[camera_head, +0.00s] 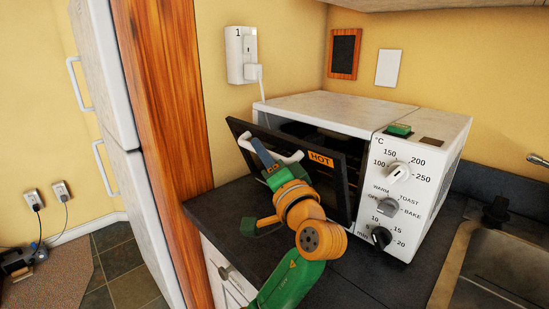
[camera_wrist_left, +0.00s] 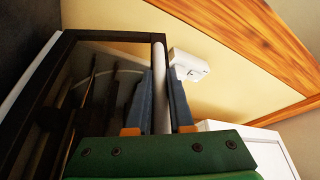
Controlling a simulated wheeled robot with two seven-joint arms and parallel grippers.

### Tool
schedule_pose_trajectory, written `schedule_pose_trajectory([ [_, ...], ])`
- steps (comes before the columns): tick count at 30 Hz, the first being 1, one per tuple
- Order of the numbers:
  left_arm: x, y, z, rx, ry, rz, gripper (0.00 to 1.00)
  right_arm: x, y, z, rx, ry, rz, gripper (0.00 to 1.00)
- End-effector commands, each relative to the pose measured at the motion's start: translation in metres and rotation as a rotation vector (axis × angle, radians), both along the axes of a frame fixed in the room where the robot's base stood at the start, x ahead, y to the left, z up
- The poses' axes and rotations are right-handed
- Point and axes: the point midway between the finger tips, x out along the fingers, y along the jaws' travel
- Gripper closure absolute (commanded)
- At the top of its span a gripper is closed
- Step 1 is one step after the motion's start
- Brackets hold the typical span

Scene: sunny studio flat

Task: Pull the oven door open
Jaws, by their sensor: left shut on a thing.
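The white toaster oven (camera_head: 415,135) stands on the dark counter. Its black-framed door (camera_head: 334,178) is partly open, with its top edge standing away from the body and the dark interior showing behind it. An orange HOT label is on the door's upper part. My left gripper (camera_head: 263,154) is shut on the white door handle (camera_head: 291,157). In the left wrist view the handle (camera_wrist_left: 160,60) runs between the two blue-grey fingers of the gripper (camera_wrist_left: 162,85), beside the door's glass (camera_wrist_left: 90,80). My right gripper is not in view.
A sink (camera_head: 500,265) lies to the right of the oven. A wooden panel (camera_head: 160,120) and a white fridge (camera_head: 120,150) stand at the left. A wall outlet (camera_head: 240,50) with a plug is behind the oven. Dark counter (camera_head: 225,205) is bare left of the door.

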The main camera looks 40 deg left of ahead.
Motion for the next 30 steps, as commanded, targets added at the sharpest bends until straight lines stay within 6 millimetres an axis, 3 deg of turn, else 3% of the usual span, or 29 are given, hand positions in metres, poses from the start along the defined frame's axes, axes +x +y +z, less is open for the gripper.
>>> schedule_pose_trajectory([
  [1, -0.005, 0.000, -0.010, -0.002, 0.002, 0.000, 1.00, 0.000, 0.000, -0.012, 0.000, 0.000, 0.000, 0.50],
  [12, -0.028, 0.002, -0.027, -0.009, -0.083, 0.002, 1.00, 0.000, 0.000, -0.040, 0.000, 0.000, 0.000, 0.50],
  [29, -0.031, 0.002, -0.027, -0.009, -0.117, 0.000, 1.00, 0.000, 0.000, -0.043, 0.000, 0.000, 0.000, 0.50],
  [30, -0.031, 0.002, -0.027, -0.009, -0.117, 0.000, 0.75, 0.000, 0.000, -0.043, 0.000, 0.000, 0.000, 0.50],
])
